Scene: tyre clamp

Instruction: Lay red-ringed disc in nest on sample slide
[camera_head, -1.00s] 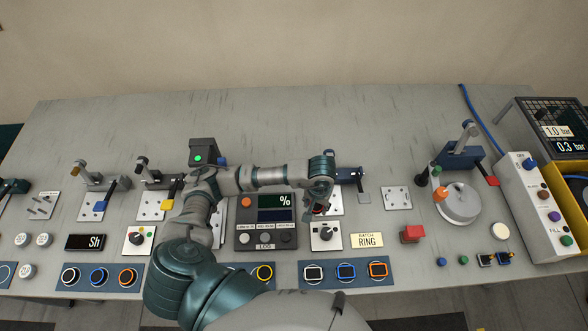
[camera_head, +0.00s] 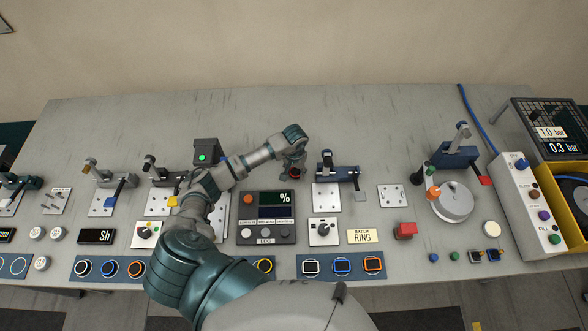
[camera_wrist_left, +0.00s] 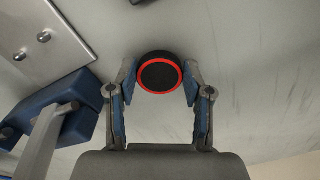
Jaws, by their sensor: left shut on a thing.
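My left gripper (camera_head: 294,173) is shut on the red-ringed disc, a black round disc with a red rim. The disc (camera_wrist_left: 159,73) sits between the fingertips in the left wrist view, its face towards the camera. In the head view the disc is a small dark and red spot (camera_head: 296,174) under the gripper, left of a blue clamp-like device (camera_head: 338,173). A pale plate (camera_head: 326,198) lies in front of that device. I cannot tell for sure which part is the sample slide, and no nest shows clearly. My right gripper is not in view.
The blue device (camera_wrist_left: 75,120) and a metal plate with screws (camera_wrist_left: 40,45) are at the left of the wrist view. A % display box (camera_head: 266,212) and a knob panel (camera_head: 323,232) stand in front of the gripper. The bench behind it is clear.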

